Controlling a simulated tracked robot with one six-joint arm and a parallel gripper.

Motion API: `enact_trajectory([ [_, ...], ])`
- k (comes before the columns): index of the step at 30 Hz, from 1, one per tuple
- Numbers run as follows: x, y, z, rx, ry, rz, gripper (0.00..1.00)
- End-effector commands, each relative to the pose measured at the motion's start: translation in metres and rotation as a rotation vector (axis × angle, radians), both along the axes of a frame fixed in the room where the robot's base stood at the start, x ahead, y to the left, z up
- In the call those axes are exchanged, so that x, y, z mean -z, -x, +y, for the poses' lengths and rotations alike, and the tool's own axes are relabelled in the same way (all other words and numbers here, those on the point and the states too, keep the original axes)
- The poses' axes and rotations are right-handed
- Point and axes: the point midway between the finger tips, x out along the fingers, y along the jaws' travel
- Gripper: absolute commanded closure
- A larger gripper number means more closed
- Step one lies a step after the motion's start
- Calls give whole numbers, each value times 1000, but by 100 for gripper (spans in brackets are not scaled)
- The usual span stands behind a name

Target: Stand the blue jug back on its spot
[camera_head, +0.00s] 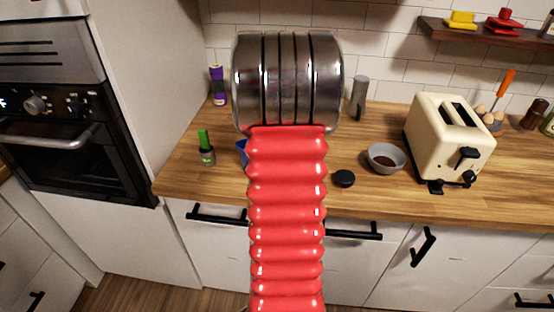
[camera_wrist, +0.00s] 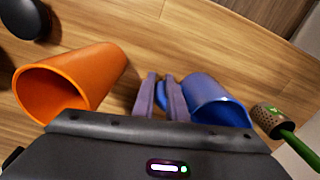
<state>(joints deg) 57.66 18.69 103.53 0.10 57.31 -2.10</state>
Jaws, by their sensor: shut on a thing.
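The blue jug (camera_wrist: 218,103) is right of centre in the wrist view, its open mouth partly showing. My gripper (camera_wrist: 163,82) is shut on a blue part at the jug's left side, apparently its handle. I cannot tell whether the jug touches the counter. In the head view only a blue sliver of the jug (camera_head: 242,150) shows beside my red arm, which hides my gripper. No marked spot for the jug is visible.
An orange cup (camera_wrist: 82,80) stands close left of my gripper. A green-handled tool (camera_wrist: 275,125) is close right of the jug. A black round thing (camera_head: 344,178), a grey bowl (camera_head: 386,158) and a toaster (camera_head: 447,142) are on the wooden counter (camera_head: 300,200).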

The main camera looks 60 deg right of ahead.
Motion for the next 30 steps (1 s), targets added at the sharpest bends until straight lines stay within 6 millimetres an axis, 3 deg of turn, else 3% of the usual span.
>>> enact_trajectory([
  [9,1,0,0,0,-1,1,69],
  [19,-3,0,0,-1,0,0,69],
  [23,-14,-1,0,-1,2,-1,69],
  [30,-52,0,0,0,2,-1,69],
])
